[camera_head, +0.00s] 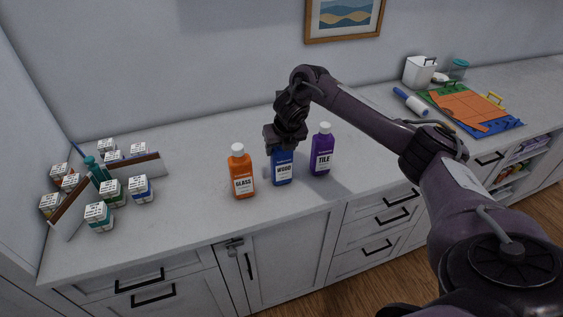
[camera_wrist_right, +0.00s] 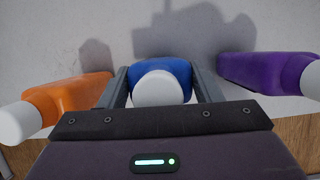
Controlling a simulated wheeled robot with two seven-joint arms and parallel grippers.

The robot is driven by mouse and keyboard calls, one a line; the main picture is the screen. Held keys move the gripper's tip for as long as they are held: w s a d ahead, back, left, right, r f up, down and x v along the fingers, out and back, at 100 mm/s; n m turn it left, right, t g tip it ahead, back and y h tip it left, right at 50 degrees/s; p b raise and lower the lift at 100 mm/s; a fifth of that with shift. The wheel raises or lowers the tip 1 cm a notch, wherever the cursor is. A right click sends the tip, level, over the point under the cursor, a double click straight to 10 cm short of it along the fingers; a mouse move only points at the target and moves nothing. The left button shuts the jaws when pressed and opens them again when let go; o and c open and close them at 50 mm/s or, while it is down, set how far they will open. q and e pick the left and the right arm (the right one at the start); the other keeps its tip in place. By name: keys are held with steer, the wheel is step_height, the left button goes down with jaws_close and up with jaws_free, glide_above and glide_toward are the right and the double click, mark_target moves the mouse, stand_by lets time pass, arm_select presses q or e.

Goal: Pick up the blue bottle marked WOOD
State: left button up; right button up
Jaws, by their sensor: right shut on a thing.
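The blue bottle marked WOOD (camera_head: 281,169) stands upright on the counter between an orange bottle marked GLASS (camera_head: 242,172) and a purple bottle marked TILE (camera_head: 321,151). My right gripper (camera_head: 284,147) comes down over its top and is shut on it, hiding its cap in the head view. In the right wrist view the blue bottle (camera_wrist_right: 162,72), with its white cap, sits between the two fingers of my right gripper (camera_wrist_right: 162,88). I cannot tell whether its base touches the counter. My left gripper is not in view.
The orange bottle (camera_wrist_right: 62,98) and purple bottle (camera_wrist_right: 268,70) stand close on either side of the fingers. Several small labelled boxes (camera_head: 111,193) and wooden dividers (camera_head: 134,166) are at the left. A white bin (camera_head: 418,72) and coloured boards (camera_head: 468,107) are at the right.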

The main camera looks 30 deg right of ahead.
jaws_close()
steer(key=shift+r, duration=0.1)
steer(key=shift+r, duration=0.15)
